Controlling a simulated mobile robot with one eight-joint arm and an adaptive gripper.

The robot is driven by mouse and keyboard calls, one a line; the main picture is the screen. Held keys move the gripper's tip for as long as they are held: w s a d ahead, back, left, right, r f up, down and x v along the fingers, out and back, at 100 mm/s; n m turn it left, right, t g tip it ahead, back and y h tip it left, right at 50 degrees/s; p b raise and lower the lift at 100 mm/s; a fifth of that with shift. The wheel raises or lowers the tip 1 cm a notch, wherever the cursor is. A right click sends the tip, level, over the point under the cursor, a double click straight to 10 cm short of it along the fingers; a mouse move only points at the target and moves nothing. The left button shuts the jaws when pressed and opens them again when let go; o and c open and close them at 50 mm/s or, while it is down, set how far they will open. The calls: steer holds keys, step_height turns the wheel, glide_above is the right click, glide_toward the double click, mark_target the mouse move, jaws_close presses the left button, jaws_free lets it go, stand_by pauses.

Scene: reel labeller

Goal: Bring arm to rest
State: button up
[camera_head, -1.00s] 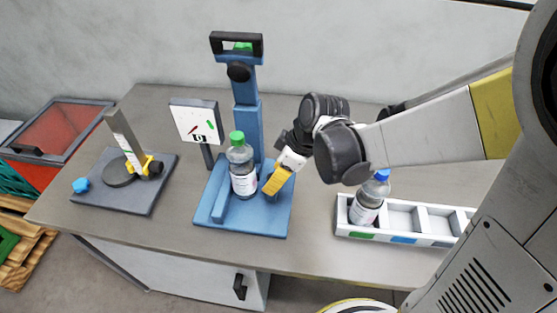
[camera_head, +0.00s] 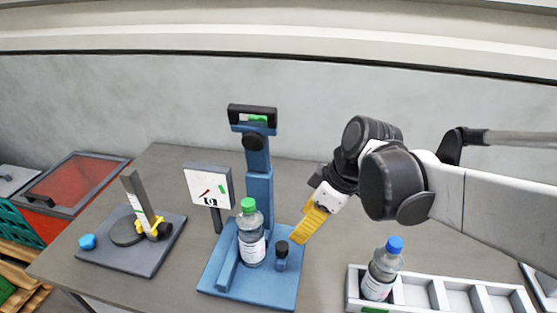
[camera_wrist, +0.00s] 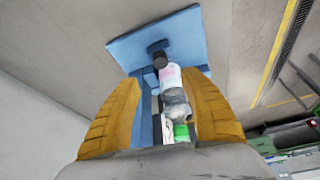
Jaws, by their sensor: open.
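My gripper (camera_head: 309,221) is at the right of the blue labelling stand in the head view, raised above the table, with yellow fingers. In the wrist view my gripper (camera_wrist: 178,100) shows two yellow fingers spread apart with nothing held between them. The green-capped bottle (camera_head: 251,238) stands upright on the base of the blue stand (camera_head: 270,293), apart from my fingers. In the wrist view the bottle (camera_wrist: 172,80) and its green cap show beyond the gap between the fingers. A small black knob (camera_head: 282,249) stands on the base beside the bottle.
A white tray (camera_head: 409,307) at the right holds a blue-capped bottle (camera_head: 383,270); its other visible compartments look empty. A white sign (camera_head: 208,184) stands left of the column. A grey plate (camera_head: 133,260) with a post and a blue cap (camera_head: 88,241) lies at the left.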

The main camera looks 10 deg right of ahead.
steer(key=s+d+r+m+t+h, duration=0.1)
steer(key=s+d+m+t+h, duration=0.2)
steer(key=m, duration=0.8)
steer(key=shift+s+d+r+m+t+h, duration=0.35)
steer(key=shift+s+d+t, duration=0.65)
steer(key=shift+s+d, duration=1)
steer(key=shift+s+a+f, duration=0.1)
steer(key=shift+s+a, duration=0.05)
